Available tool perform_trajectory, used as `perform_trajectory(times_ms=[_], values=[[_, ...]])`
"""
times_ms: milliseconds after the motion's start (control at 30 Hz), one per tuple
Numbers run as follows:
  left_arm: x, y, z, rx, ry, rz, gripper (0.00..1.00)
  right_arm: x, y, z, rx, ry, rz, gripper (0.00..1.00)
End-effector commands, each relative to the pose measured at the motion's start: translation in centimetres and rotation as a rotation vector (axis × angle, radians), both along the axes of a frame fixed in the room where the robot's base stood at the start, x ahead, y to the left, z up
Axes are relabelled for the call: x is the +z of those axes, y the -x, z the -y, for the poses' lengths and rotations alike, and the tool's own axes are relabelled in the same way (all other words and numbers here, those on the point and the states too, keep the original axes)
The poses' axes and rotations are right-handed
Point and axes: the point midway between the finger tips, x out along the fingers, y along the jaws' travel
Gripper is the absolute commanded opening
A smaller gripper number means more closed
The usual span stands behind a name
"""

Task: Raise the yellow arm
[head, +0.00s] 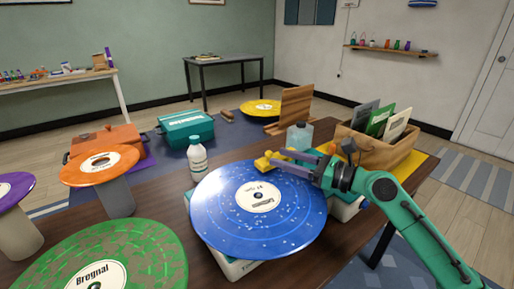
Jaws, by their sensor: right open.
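A turntable with a blue speckled record (258,220) sits on the dark wooden table, its pale base (232,264) showing below the record. The yellow arm (266,160) shows as a short yellow piece by the record's far edge. Most of its length is hidden by my right gripper. My right gripper (282,158), on the teal arm from the right, has its purple-grey fingers open close to the yellow piece. I cannot tell whether they touch it. My left gripper is not in view.
A white bottle (197,160) and a pale blue bottle (299,136) stand behind the record. A wooden crate with record sleeves (360,148) is at the right. Green (140,262), orange (72,171) and purple (12,190) records are at the left.

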Motion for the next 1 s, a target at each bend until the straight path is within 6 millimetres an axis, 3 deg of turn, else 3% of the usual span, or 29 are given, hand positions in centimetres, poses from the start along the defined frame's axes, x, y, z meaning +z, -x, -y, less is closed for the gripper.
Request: perform_trajectory(times_ms=[100,300,633,767,800,1000], values=[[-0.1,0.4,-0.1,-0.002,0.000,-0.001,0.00,0.2,-1.8,-2.8,0.001,-0.003,0.002,0.54],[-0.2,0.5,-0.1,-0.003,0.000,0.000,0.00,0.1,-3.8,-6.0,-0.002,-0.001,0.003,0.54],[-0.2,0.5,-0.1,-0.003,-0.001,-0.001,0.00,0.0,-4.2,-6.6,-0.003,0.001,0.002,0.54],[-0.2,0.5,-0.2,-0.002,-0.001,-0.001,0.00,0.0,-4.2,-6.6,-0.003,0.002,0.003,0.05],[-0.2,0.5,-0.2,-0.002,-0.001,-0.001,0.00,0.0,-4.2,-6.6,-0.003,0.002,0.003,0.00],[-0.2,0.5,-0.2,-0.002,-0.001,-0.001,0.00,0.0,-4.2,-6.6,-0.003,0.002,0.003,0.00]])
